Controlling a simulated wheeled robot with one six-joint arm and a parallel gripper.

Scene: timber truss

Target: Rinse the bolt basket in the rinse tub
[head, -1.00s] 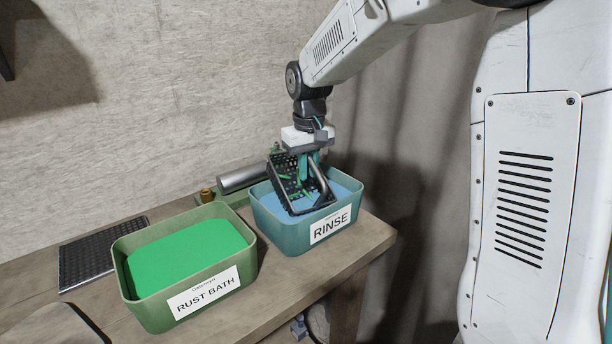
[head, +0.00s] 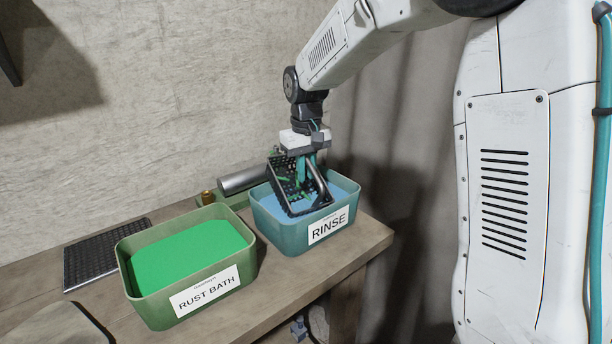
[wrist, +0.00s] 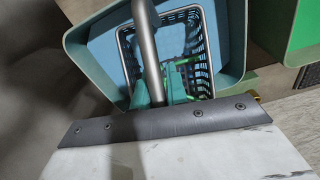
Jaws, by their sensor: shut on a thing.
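The bolt basket (head: 286,197) is a black mesh basket with a handle. It sits tilted in the rinse tub (head: 290,239), a blue-green tub labelled RINSE with blue liquid. My gripper (head: 305,168) is above the tub, its teal fingers shut on the basket's handle. In the wrist view the basket (wrist: 203,62) lies within the rinse tub's walls (wrist: 228,84), and the grey handle bar passes between the fingers (wrist: 160,92). Green bits show in the basket; I cannot tell exactly what they are. How deep the basket's lower part sits is hard to see.
A green tub labelled RUST BATH (head: 203,292) with green liquid stands left of the rinse tub on the wooden bench (head: 277,282). A black perforated mat (head: 92,254) lies further left. A metal cylinder (head: 243,180) lies behind the tubs, near the wall.

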